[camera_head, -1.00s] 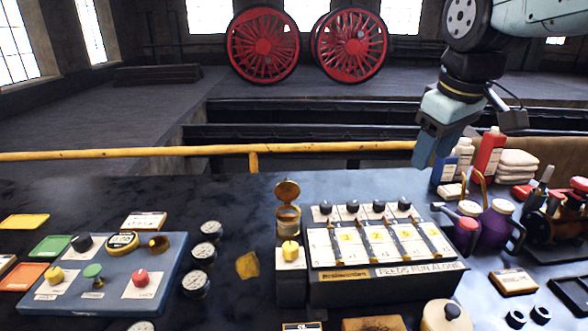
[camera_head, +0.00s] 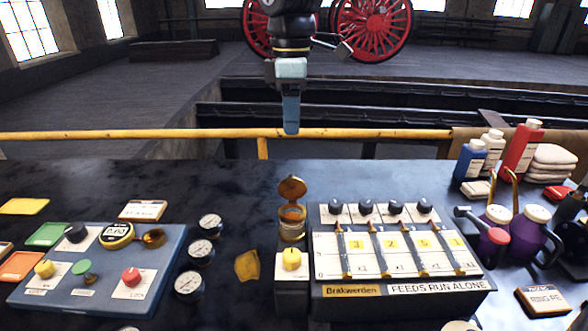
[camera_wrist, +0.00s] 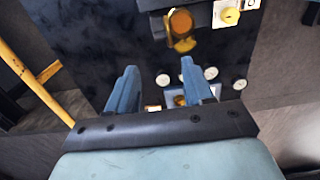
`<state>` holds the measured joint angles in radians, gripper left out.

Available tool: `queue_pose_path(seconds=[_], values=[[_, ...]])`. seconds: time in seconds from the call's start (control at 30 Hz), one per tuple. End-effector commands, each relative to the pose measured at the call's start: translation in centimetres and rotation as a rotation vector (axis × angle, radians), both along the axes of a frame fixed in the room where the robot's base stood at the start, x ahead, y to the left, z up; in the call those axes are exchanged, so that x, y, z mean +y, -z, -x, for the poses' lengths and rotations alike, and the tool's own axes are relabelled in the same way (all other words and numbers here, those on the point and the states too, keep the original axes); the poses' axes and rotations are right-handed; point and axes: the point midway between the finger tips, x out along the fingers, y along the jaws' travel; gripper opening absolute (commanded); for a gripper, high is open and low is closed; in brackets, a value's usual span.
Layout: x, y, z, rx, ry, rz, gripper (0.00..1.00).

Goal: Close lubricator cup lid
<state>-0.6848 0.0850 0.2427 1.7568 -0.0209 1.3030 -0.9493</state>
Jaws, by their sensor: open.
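The lubricator cup (camera_head: 291,224) is a small brass and glass cup on the dark lubricator box. Its round brass lid (camera_head: 292,188) stands hinged up and open behind the cup's mouth. In the wrist view the lid (camera_wrist: 181,22) shows as an orange disc near the top, beyond the fingertips. My gripper (camera_head: 291,130) hangs pointing down, above and behind the cup, apart from it. In the wrist view the two blue fingers of my gripper (camera_wrist: 158,75) are spread with nothing between them.
A yellow knob (camera_head: 291,259) sits in front of the cup. The lubricator box (camera_head: 400,300) with several black knobs lies to the right. Pressure gauges (camera_head: 201,251) and a blue panel (camera_head: 60,298) lie left. A yellow rail (camera_head: 150,134) runs behind the bench. Bottles (camera_head: 522,146) stand far right.

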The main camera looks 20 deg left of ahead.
Motion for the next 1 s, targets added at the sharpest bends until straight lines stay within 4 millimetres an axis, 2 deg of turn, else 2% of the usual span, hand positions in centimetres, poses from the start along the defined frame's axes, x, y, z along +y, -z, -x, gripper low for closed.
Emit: queue_pose_path(seconds=[0.6,0.8,1.0], values=[[-0.2,10.2,0.0,0.0,0.005,0.002,0.51],[-0.1,12.2,0.0,0.0,0.005,0.0,0.51],[-0.2,12.8,0.0,0.0,0.005,0.0,0.51]])
